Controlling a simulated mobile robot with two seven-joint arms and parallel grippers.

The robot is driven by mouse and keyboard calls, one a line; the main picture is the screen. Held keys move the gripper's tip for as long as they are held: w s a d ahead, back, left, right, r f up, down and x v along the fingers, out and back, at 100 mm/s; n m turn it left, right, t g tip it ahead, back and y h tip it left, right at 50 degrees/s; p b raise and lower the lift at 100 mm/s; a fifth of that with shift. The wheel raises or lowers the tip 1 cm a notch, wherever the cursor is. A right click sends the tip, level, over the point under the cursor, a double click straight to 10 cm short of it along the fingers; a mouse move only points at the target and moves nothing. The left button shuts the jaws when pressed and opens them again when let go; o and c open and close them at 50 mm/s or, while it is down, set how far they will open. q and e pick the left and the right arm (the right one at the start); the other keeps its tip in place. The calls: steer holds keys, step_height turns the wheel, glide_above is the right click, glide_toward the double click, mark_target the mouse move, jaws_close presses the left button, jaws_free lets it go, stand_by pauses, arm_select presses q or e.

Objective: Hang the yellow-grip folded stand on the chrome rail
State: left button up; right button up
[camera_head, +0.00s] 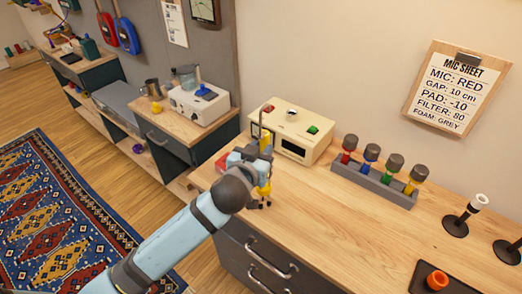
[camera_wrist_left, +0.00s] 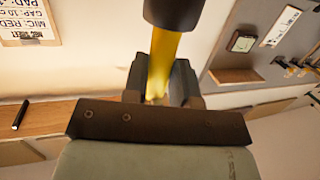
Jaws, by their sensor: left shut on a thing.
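My left gripper (camera_head: 259,164) is above the left end of the wooden counter, in front of the cream box. It is shut on the yellow-grip folded stand (camera_head: 265,141). The stand is roughly upright, with yellow above and below the jaws and dark feet low down, close to the counter; I cannot tell whether they touch it. In the left wrist view the yellow grip (camera_wrist_left: 161,60) rises between the jaws, with a dark end on top. I cannot make out the chrome rail for certain. My right gripper is not in view.
A cream box (camera_head: 292,131) stands just behind the gripper. A grey rack (camera_head: 374,184) of microphones is to its right, then dark round-based stands (camera_head: 455,225) and a black tray (camera_head: 450,281). The counter (camera_head: 330,215) is clear in front. A clipboard (camera_head: 457,88) hangs on the wall.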

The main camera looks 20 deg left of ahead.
mark_target(262, 136)
arm_select(q)
steer(key=shift+r+p, duration=1.9)
steer(key=shift+r, duration=0.5)
steer(key=shift+f, duration=0.1)
